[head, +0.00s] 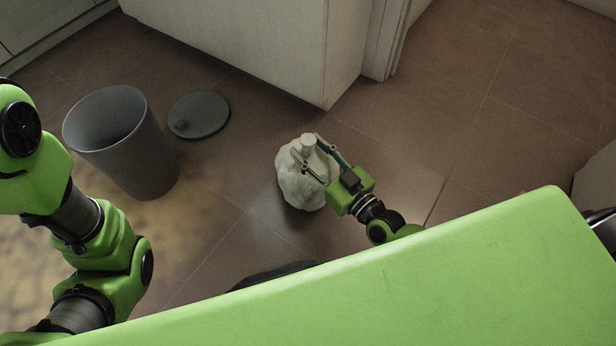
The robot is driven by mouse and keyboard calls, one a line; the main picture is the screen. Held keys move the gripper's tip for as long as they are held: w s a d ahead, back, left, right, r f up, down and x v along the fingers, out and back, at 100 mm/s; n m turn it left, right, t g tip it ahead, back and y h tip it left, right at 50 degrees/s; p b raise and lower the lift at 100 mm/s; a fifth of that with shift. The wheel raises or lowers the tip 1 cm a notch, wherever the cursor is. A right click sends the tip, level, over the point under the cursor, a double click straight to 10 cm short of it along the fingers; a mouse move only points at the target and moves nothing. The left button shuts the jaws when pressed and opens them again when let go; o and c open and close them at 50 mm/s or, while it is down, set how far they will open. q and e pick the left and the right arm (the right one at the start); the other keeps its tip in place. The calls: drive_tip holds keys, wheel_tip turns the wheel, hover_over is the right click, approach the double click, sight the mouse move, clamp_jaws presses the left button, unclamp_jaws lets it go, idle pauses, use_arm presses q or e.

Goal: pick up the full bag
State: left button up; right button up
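The full bag (298,188) is a pale, lumpy sack with a short knotted neck on top. It stands on the tiled floor near the middle of the head view. My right gripper (311,154) reaches in from the lower right over the top of the bag. Its two thin fingers are spread apart, one by the neck and one over the bag's upper front. I cannot tell whether they touch the bag. My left arm shows at the left edge, but its gripper is out of view.
A white cabinet (260,40) stands behind. Floor to the right of the bag is clear.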

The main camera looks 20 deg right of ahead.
drive_tip(key=shift+w+a, duration=0.2)
drive_tip(key=shift+w, duration=0.2)
clamp_jaws()
drive_tip(key=shift+r, duration=0.2)
